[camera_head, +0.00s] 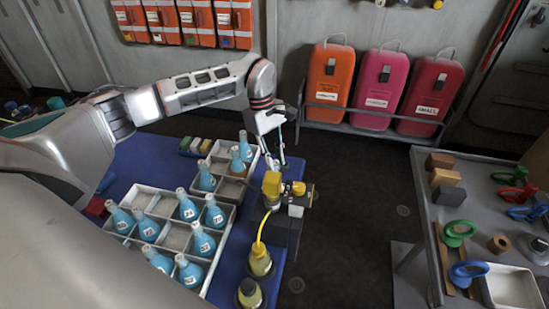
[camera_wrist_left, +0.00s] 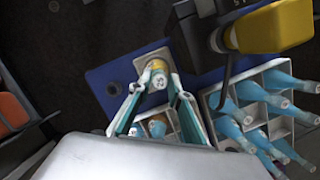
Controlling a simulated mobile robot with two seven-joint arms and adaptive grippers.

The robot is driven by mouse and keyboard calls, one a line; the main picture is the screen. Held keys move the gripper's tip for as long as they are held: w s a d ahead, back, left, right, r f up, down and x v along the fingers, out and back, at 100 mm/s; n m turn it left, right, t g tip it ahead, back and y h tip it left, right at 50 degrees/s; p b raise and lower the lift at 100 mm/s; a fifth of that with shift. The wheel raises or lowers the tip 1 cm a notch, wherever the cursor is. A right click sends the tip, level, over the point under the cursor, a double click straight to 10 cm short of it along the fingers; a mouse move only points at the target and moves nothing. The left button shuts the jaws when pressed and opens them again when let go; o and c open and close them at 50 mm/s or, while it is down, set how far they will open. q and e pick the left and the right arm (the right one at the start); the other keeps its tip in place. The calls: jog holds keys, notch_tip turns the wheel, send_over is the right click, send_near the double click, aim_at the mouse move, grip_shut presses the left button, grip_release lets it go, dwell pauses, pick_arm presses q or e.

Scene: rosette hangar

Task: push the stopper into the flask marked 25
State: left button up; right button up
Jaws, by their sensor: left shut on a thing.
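My left gripper (camera_head: 274,158) reaches down beside the small crate, above the edge of the blue mat. In the left wrist view its two fingers (camera_wrist_left: 158,92) close on a small orange-and-white thing (camera_wrist_left: 158,72) with a dark mark on it. I cannot tell whether this is the stopper or the top of a flask. Blue flasks with white numbered labels stand in the small crate (camera_head: 256,160) and the larger crate (camera_head: 228,243). The labels are too small to read surely, so I cannot pick out flask 25. My right gripper is not in view.
A grey table (camera_head: 480,200) with blocks and coloured tools stands at right, across open floor.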

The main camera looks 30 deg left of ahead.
pick_arm(q)
jog(key=shift+f, duration=0.2)
jog(key=shift+f, duration=0.15)
dwell(0.3)
jog(key=shift+f, duration=0.6)
jog(key=shift+f+b, duration=0.25)
jog(key=shift+b, duration=0.05)
jog(key=shift+f, duration=0.2)
dwell(0.3)
